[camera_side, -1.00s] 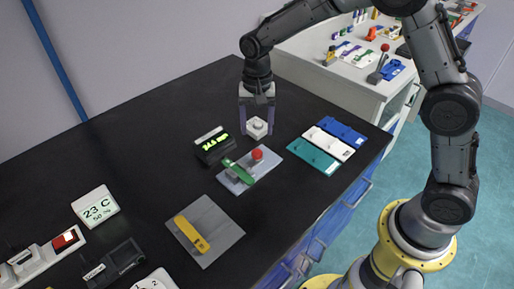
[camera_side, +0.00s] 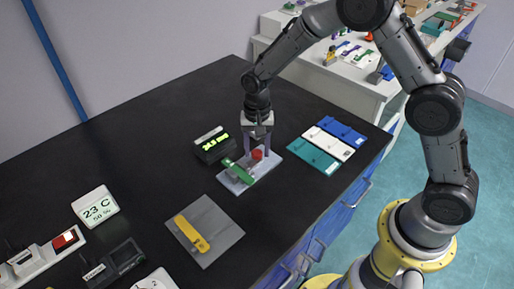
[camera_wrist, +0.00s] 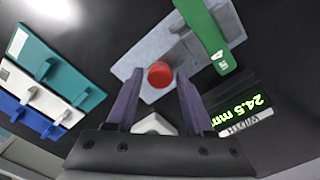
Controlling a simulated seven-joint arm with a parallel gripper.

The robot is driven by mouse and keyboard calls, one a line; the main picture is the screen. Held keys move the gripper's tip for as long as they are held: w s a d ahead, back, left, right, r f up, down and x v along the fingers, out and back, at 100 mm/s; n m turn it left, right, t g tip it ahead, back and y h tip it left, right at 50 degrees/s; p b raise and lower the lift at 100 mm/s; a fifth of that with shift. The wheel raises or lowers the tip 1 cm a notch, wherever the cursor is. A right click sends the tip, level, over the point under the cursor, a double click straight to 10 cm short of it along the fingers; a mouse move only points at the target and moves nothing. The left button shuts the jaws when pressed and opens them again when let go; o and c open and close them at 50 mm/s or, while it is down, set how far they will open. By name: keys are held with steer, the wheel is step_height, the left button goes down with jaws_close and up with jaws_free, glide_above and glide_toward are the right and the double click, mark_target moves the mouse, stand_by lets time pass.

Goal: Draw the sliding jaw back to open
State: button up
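A grey metal plate (camera_side: 238,185) on the black bench carries a green bar (camera_side: 240,174) and a red knob (camera_side: 257,154). I take the knob to be on the sliding jaw. My gripper (camera_side: 257,149) points down over the knob, one finger on each side. In the wrist view the red knob (camera_wrist: 160,74) shows between the tips of the open fingers, with gaps visible. The green bar (camera_wrist: 207,32) lies beyond it. The display (camera_wrist: 243,112) beside the plate reads about 24.5 mm, labelled WIDTH. The jaw under the knob is mostly hidden.
Teal (camera_side: 313,155), white (camera_side: 328,144) and blue (camera_side: 343,131) plates lie right. A grey plate with a yellow bar (camera_side: 192,233) lies at front left.

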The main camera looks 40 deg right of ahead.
jaws_close()
stand_by(1.1)
